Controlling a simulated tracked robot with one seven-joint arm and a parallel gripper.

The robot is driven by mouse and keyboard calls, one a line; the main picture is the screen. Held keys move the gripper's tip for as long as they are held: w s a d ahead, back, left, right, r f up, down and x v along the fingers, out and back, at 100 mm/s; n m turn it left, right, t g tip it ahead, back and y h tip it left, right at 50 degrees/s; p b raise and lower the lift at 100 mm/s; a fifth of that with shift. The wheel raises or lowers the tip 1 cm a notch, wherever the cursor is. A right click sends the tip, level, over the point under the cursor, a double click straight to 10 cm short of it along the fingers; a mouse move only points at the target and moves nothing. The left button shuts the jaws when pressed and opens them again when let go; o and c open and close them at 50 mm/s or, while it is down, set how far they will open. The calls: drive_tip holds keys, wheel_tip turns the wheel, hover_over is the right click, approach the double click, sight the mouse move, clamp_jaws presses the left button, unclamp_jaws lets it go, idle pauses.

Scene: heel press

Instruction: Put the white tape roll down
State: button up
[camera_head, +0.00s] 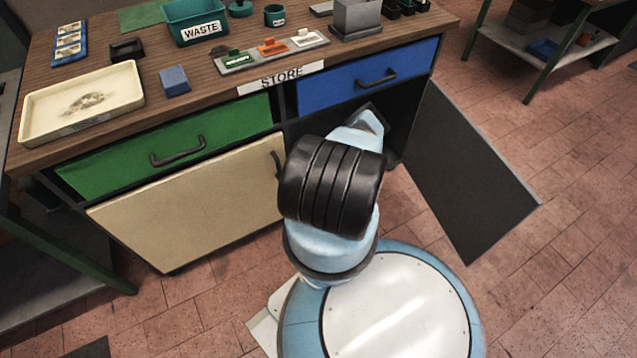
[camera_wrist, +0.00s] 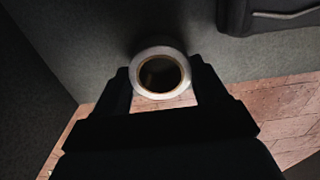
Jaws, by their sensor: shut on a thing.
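The white tape roll (camera_wrist: 138,84) shows in the wrist view as a pale ring with a brown core and a dark hole. My gripper (camera_wrist: 160,95) is shut on it, with a dark finger at each side of the ring. Behind the roll is a dark grey surface, and I cannot tell whether the roll touches it. In the head view my arm reaches into the open, dark compartment under the blue drawer. The gripper and the roll are hidden there.
The cabinet has a blue drawer (camera_head: 367,76), a green drawer (camera_head: 170,146) and a closed cream door (camera_head: 190,215). A dark door (camera_head: 470,180) stands open at the right. A cream tray (camera_head: 45,128), a blue block (camera_head: 175,81) and a WASTE bin (camera_head: 197,22) are on the bench.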

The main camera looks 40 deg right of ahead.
drive_tip(key=shift+f, duration=0.1)
drive_tip(key=o, duration=1.1)
drive_tip(key=shift+c, duration=0.2)
wheel_tip(320, 180, up, 8)
drive_tip(key=shift+f, duration=0.15)
